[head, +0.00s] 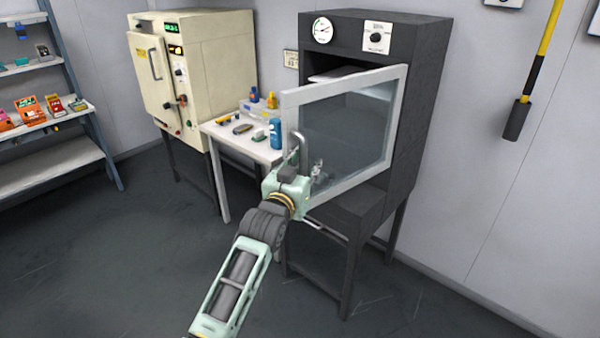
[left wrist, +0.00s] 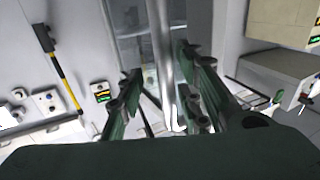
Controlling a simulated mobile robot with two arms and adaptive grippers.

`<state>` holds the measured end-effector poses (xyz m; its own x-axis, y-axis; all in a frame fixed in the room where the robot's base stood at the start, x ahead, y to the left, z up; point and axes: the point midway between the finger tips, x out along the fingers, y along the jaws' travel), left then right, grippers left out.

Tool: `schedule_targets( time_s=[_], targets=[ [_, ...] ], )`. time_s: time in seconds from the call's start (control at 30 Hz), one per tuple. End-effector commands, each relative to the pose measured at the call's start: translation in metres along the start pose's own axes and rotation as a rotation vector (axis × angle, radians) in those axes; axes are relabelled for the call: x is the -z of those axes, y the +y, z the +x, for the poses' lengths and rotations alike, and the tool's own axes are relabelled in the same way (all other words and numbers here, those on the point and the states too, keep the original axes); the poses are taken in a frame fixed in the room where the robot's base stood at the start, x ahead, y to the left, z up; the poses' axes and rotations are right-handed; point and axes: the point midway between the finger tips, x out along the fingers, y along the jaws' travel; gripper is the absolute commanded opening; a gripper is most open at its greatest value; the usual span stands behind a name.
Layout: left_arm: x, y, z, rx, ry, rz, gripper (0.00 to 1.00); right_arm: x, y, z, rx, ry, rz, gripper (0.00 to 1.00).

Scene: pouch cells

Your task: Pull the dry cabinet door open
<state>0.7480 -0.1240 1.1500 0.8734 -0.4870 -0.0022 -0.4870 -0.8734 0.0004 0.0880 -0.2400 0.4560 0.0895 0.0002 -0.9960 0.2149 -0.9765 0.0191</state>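The dry cabinet (head: 420,110) is dark grey, with a gauge and a dial on top. Its glass door, in a pale frame (head: 345,84), stands partly open, with the left edge swung out and a dark interior with a shelf above it. A pale bar handle (head: 301,145) is on the door's left side. My left gripper (head: 294,176) is at the handle's lower part. In the left wrist view the handle (left wrist: 161,50) runs between the two spread fingers (left wrist: 158,85), with a visible gap on the left side. My right gripper is not in view.
A small white table (head: 228,138) with a blue bottle (head: 275,133) and small items stands left of the door. A cream oven (head: 215,60) is behind it. A shelf rack (head: 60,140) is at far left. The floor in front is clear.

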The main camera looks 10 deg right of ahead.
Motion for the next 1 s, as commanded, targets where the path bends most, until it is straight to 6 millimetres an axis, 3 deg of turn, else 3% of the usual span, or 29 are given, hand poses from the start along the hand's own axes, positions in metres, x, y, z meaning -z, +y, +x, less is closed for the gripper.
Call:
schedule_targets(
  time_s=[0.17,0.7,1.0],
  targets=[
    [-0.001,-0.001,-0.015,0.001,-0.001,0.0,0.33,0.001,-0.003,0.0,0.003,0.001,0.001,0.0],
    [-0.003,-0.002,-0.104,0.003,-0.004,0.002,0.33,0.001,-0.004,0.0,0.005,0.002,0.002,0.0],
    [-0.003,-0.002,-0.119,0.003,-0.006,0.002,0.33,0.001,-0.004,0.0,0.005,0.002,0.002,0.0]
  ],
)
